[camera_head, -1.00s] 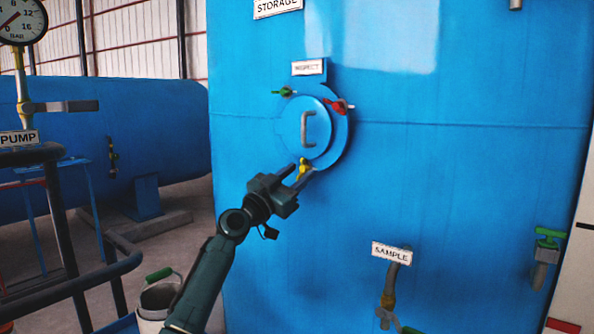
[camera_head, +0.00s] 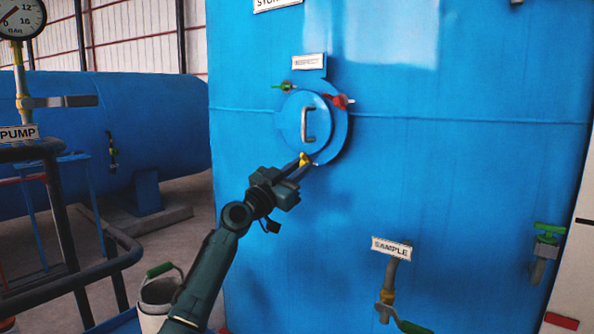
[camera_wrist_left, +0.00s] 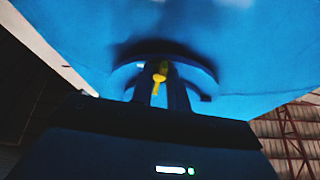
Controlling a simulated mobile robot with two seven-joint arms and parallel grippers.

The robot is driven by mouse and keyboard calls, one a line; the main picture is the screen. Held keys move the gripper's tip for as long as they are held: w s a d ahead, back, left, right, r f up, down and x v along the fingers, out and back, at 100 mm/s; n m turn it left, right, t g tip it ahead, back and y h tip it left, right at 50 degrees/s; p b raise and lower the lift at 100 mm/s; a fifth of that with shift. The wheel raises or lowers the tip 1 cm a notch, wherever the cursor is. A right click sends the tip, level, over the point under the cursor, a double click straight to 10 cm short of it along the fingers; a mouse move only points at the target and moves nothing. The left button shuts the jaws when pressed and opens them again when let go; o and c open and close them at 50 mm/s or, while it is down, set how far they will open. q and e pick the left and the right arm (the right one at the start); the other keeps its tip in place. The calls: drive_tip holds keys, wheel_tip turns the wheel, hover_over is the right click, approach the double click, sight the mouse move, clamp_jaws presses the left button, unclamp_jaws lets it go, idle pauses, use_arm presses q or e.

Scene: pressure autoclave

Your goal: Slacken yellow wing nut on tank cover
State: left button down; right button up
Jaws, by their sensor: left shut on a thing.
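The yellow wing nut (camera_head: 304,159) sits at the bottom edge of the round blue tank cover (camera_head: 292,124), which has a grey handle (camera_head: 308,125) in its middle. My left gripper (camera_head: 299,165) reaches up from the lower left and is shut on the yellow wing nut. In the left wrist view the yellow wing nut (camera_wrist_left: 160,77) shows between the two dark fingers (camera_wrist_left: 162,92), which hide part of it. A green wing nut (camera_head: 285,87) is at the cover's upper left and a red wing nut (camera_head: 338,101) at its upper right. My right gripper is not in view.
An INSPECT label (camera_head: 309,61) is above the cover. A SAMPLE tap (camera_head: 388,300) sticks out lower right, and a green-handled valve (camera_head: 546,240) is farther right. Dark railings (camera_head: 65,230) and a bucket (camera_head: 158,292) stand at the left. The tank wall around the cover is clear.

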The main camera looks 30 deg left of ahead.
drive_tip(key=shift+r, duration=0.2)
use_arm(q)
drive_tip(key=shift+d+r+n+g+y+p, duration=0.1)
drive_tip(key=shift+d+n+g+y+p, duration=0.15)
drive_tip(key=shift+n+y+p, duration=1.9)
drive_tip(key=shift+d+n+g+y+p, duration=0.15)
drive_tip(key=shift+n+g+y, duration=0.35)
drive_tip(key=shift+n, duration=3.35)
drive_tip(key=shift+d+r+n+g+y+p, duration=0.15)
drive_tip(key=shift+n+y+p, duration=1.15)
drive_tip(key=shift+n, duration=1.7)
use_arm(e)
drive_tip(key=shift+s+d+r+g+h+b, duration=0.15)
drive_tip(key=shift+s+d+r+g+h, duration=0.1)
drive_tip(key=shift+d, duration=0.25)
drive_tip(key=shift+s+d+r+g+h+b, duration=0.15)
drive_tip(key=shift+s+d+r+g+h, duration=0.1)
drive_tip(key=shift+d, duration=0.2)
use_arm(q)
drive_tip(key=shift+f+n+y, duration=0.1)
drive_tip(key=shift+n+y, duration=0.15)
drive_tip(key=shift+n, duration=0.05)
drive_tip(key=c, duration=1.4)
unclamp_jaws()
drive_tip(key=shift+o, duration=0.2)
